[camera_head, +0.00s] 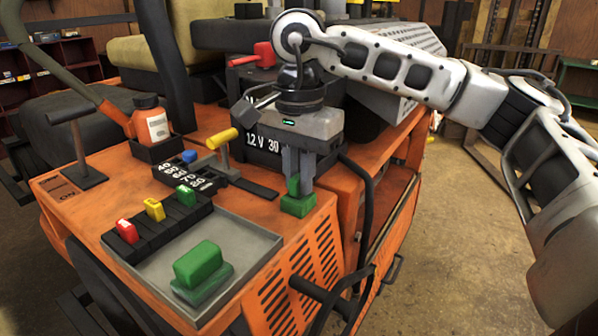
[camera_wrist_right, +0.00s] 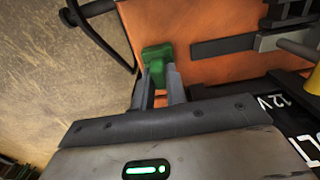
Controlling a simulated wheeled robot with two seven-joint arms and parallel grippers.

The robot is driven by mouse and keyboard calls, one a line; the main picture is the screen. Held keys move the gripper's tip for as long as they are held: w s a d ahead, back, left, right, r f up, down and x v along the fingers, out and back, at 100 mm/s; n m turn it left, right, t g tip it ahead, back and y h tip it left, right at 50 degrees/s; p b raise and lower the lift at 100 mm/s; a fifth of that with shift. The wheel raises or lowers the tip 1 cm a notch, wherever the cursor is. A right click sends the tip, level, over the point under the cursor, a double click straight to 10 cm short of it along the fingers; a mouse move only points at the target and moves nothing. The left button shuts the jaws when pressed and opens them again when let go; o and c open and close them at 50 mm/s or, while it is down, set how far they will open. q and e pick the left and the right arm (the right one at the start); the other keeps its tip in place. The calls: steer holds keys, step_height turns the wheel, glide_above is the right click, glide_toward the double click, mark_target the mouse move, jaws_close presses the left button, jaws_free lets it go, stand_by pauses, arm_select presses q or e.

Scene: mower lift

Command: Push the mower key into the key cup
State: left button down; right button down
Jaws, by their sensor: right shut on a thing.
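My right gripper (camera_head: 297,178) points down at the near right corner of the orange deck, with its fingers shut on a green piece (camera_head: 292,187), which I take to be the mower key. In the right wrist view the green piece (camera_wrist_right: 156,70) sits between the fingertips (camera_wrist_right: 158,88). Below the fingertips a wider green block (camera_head: 298,206) shows at the deck corner. I cannot tell whether this block is part of the key or the key cup, nor whether it touches the deck. No separate key cup can be made out. My left gripper is out of view.
A grey tray (camera_head: 255,245) with a green block (camera_head: 199,264) lies left of the gripper. Beside it stands a dark rack (camera_head: 160,231) with red, yellow and green pieces. A yellow-handled lever (camera_head: 222,139) and a "12 V 30" box (camera_head: 263,145) stand behind. Right of the mower is open floor.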

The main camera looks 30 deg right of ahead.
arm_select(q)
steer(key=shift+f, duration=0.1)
arm_select(e)
steer(key=shift+f, duration=0.1)
steer(key=c, duration=1.3)
jaws_free()
steer(key=shift+c, duration=0.2)
